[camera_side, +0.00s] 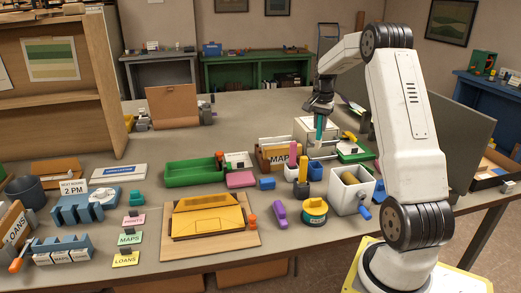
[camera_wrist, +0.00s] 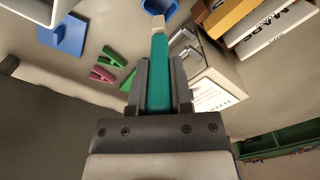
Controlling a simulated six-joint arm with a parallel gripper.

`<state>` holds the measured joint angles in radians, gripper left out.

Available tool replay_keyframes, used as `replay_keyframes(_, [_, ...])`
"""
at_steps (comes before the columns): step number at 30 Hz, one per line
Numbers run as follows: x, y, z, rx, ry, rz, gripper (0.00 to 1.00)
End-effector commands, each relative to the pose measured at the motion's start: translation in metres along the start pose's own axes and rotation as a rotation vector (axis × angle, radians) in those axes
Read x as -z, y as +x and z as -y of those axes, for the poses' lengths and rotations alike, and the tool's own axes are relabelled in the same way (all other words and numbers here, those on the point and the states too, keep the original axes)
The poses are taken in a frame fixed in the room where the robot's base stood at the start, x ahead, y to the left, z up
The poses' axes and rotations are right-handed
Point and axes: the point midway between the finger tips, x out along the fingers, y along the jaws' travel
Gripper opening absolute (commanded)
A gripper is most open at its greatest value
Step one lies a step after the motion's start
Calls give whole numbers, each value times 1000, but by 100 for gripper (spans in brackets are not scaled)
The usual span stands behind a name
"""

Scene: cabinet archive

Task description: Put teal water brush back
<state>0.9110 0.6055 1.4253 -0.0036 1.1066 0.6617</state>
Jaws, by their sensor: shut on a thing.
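My gripper (camera_side: 319,112) is shut on the teal water brush (camera_side: 320,127). It holds the brush upright in the air, tip down, above the back right part of the table. In the wrist view the teal brush (camera_wrist: 159,75) lies between the two dark fingers of my gripper (camera_wrist: 159,92), and its pale tip points away from the wrist. Part of the brush is hidden by the fingers.
A MAPS box (camera_side: 276,158) stands left of the cup, and a white box (camera_side: 312,126) stands behind the brush. A white bin (camera_side: 343,199) with a blue crank is in front. Clips (camera_wrist: 108,62) and a blue block (camera_wrist: 65,36) show in the wrist view.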

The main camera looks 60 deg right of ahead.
Motion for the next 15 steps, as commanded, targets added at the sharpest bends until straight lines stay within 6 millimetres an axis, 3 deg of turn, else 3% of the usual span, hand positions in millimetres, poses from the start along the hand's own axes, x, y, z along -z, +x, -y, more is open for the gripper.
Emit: replay_keyframes(15, [-1, 4, 0, 0, 0, 0, 0])
